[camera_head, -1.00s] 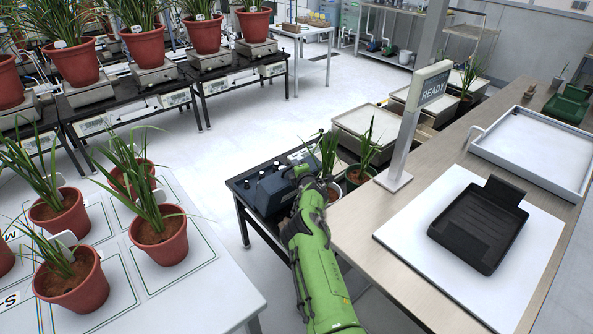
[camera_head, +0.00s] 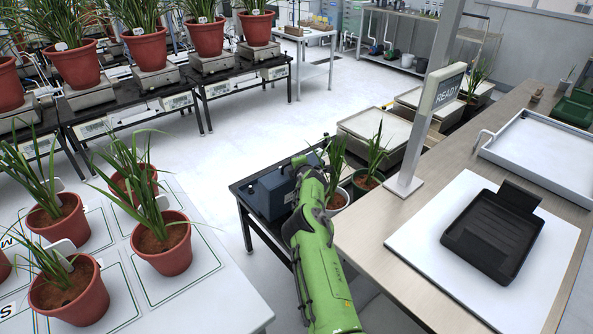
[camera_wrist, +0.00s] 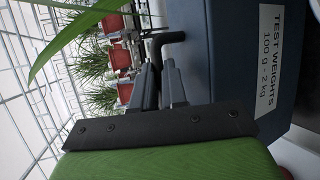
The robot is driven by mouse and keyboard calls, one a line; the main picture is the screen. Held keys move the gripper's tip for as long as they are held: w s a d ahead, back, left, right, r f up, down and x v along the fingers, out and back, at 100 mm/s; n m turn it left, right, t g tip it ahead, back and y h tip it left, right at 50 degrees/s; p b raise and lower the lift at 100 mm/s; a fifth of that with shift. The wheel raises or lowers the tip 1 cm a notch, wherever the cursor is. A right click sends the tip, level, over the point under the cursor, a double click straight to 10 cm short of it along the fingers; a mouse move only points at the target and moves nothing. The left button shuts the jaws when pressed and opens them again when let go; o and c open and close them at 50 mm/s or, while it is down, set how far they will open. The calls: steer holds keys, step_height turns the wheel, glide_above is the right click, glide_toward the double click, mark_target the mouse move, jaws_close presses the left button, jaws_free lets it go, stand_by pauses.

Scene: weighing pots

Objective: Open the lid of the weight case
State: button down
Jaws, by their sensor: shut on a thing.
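The weight case (camera_head: 272,196) is a dark blue box on a low black table, left of the wooden bench. In the wrist view its blue lid panel (camera_wrist: 232,60) fills the right side, with a label (camera_wrist: 268,75) reading "TEST WEIGHTS 100 g - 2 kg". The lid looks tilted up; I cannot tell how far. My gripper (camera_wrist: 162,84) is shut on a dark handle bar (camera_wrist: 172,38) beside the panel. The inside of the case is hidden in both views. In the head view my green arm covers part of the case's right side.
Two potted plants (camera_head: 368,178) stand right beside the case and my arm. A leaf (camera_wrist: 85,30) crosses the wrist view. The wooden bench (camera_head: 370,222) is on the right, a white table with pots (camera_head: 205,295) on the left. Floor (camera_head: 245,130) behind is clear.

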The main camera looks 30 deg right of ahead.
steer(key=shift+r, duration=0.1)
steer(key=c, duration=1.5)
jaws_free()
steer(key=shift+o, duration=0.2)
steer(key=shift+s+a+r+p, duration=0.1)
steer(key=shift+s+r+p, duration=0.1)
steer(key=shift+p, duration=0.2)
steer(key=p+v, duration=0.7)
steer(key=v, duration=0.8)
steer(key=shift+s, duration=0.15)
steer(key=shift+f, duration=0.1)
